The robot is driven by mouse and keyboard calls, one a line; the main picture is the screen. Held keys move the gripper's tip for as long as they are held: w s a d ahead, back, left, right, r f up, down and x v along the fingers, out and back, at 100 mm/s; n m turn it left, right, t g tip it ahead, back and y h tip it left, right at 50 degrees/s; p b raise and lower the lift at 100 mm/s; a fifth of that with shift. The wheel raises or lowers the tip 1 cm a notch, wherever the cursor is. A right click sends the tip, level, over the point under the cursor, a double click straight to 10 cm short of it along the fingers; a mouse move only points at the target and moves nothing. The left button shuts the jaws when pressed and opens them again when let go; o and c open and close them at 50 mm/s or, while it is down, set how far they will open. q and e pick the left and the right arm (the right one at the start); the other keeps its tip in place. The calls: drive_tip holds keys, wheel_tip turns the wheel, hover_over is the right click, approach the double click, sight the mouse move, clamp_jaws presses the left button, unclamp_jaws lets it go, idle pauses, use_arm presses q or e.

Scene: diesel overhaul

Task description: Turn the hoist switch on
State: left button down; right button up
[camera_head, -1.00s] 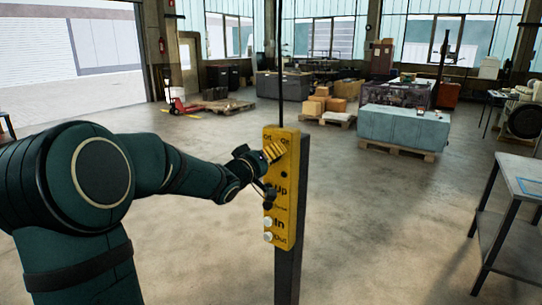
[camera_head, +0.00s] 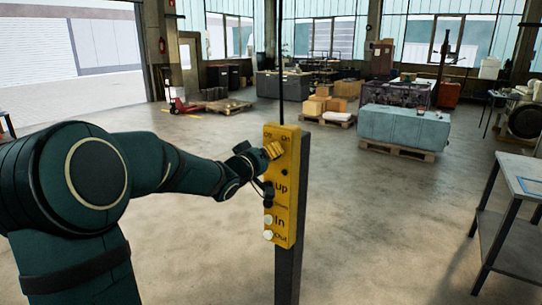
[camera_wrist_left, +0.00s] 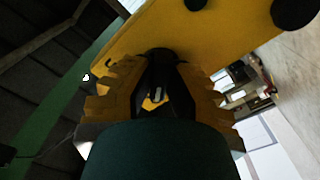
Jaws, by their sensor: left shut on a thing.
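The yellow hoist control box (camera_head: 297,190) stands upright on a dark post in the head view. It has "Off" and "On" marks at the top and Up, Down, In and Out buttons below. My left gripper (camera_head: 274,151), with yellow fingers, is at the upper part of the box, just under these marks. In the left wrist view its two fingers (camera_wrist_left: 158,88) are closed around the dark hoist switch (camera_wrist_left: 158,56) on the yellow face. The fingers hide most of the switch, so its setting cannot be read. My right gripper is not in view.
The dark post (camera_head: 289,272) carries the box. A metal table (camera_head: 515,175) stands at the right. A covered blue block (camera_head: 403,127) on a pallet and cardboard boxes (camera_head: 321,103) stand further back. The floor around the post is clear.

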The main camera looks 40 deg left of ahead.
use_arm(q)
drive_tip(key=m+b, duration=0.2)
drive_tip(key=m, duration=0.1)
drive_tip(key=m+b, duration=0.2)
drive_tip(key=m, duration=0.3)
drive_tip(key=shift+b, duration=0.35)
drive_tip(key=m+b, duration=0.2)
drive_tip(key=m, duration=0.2)
drive_tip(key=m+b, duration=0.1)
drive_tip(key=m, duration=0.3)
drive_tip(key=shift+r+m+b, duration=0.1)
drive_tip(key=shift+m+b, duration=0.2)
drive_tip(key=shift+b, duration=0.1)
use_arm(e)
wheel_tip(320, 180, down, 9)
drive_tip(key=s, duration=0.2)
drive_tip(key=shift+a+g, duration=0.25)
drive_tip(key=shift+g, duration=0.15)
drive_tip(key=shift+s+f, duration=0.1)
use_arm(q)
drive_tip(key=c, duration=0.9)
unclamp_jaws()
drive_tip(key=shift+w, duration=0.1)
drive_tip(key=shift+c, duration=0.2)
